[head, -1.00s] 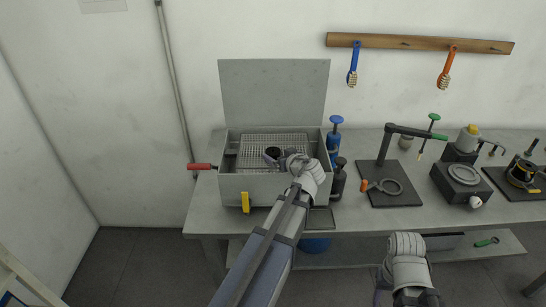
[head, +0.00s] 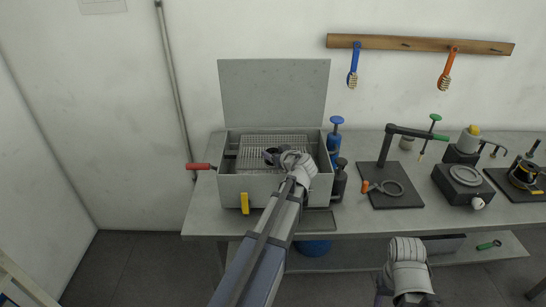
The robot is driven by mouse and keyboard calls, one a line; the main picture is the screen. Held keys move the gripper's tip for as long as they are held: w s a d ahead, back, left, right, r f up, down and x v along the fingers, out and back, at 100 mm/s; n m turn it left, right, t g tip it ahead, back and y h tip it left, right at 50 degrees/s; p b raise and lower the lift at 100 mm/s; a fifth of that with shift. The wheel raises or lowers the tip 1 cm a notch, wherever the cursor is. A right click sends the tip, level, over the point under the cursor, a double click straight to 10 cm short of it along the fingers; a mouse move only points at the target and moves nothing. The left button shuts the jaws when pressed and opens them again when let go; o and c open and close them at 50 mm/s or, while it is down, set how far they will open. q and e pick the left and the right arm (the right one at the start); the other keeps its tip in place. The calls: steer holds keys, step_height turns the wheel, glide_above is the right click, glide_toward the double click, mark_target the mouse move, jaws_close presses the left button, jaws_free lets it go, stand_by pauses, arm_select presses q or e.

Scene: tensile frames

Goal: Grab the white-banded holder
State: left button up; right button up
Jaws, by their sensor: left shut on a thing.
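My left arm reaches into an open grey metal box (head: 262,190) on the bench. My left gripper (head: 271,156) is inside the box, above the wire rack (head: 262,142). It is shut on a small dark thing, mostly hidden by the gripper. I cannot make out a white band on it, so I cannot tell whether it is the white-banded holder.
The box's lid (head: 274,92) stands open behind it. A red handle (head: 198,166) sticks out left. A blue-topped bottle (head: 335,140) and a dark bottle (head: 340,180) stand close right. Further right are a stand (head: 385,150) and a burner-like device (head: 465,180).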

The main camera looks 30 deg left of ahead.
arm_select(q)
jaws_close()
steer(key=shift+r, duration=0.2)
stand_by(0.6)
step_height(320, 180, up, 10)
steer(key=p, duration=1)
steer(key=shift+f, duration=0.15)
